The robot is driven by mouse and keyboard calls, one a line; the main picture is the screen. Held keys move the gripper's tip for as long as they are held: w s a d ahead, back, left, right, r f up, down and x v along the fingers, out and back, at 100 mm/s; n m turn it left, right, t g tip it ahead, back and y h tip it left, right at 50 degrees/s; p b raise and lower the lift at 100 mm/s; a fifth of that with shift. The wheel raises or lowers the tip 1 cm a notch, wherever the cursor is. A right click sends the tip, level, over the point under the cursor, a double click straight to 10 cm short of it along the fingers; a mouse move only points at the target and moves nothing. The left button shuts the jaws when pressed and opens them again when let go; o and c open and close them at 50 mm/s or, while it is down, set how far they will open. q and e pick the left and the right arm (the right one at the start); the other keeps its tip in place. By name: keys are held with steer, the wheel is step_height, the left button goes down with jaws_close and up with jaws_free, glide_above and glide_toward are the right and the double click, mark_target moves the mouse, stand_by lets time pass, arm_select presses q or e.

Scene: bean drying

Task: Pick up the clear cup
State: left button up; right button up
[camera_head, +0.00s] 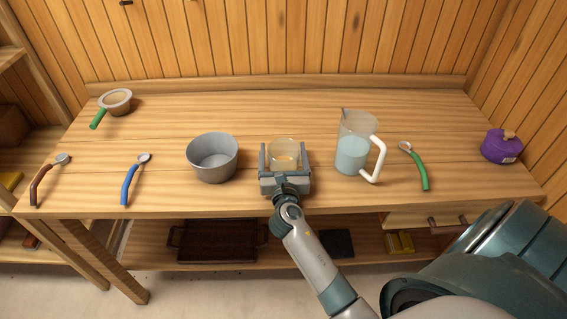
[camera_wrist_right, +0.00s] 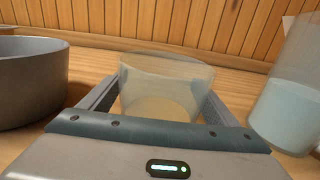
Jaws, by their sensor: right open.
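The clear cup (camera_head: 284,151) stands upright on the wooden table, between the grey bowl and the pitcher. My right gripper (camera_head: 284,158) is at the cup with one finger on each side of it. The jaws are open. In the right wrist view the cup (camera_wrist_right: 165,85) fills the space between the two fingers (camera_wrist_right: 160,92), and its lower front is partly hidden by the gripper body. I cannot tell whether either finger touches it. My left gripper is not in view.
A grey bowl (camera_head: 212,158) stands close left of the gripper. A pitcher (camera_head: 352,152) of pale liquid stands to the right, its white handle facing right. Spoons with blue (camera_head: 127,185), brown (camera_head: 40,186) and green (camera_head: 417,172) handles, a strainer (camera_head: 116,101) and a purple pot (camera_head: 501,147) lie further out.

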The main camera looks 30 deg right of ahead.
stand_by(0.3)
steer(key=c, duration=1.3)
steer(key=shift+r, duration=0.1)
step_height(320, 180, up, 10)
steer(key=p, duration=0.1)
steer(key=shift+a, duration=0.1)
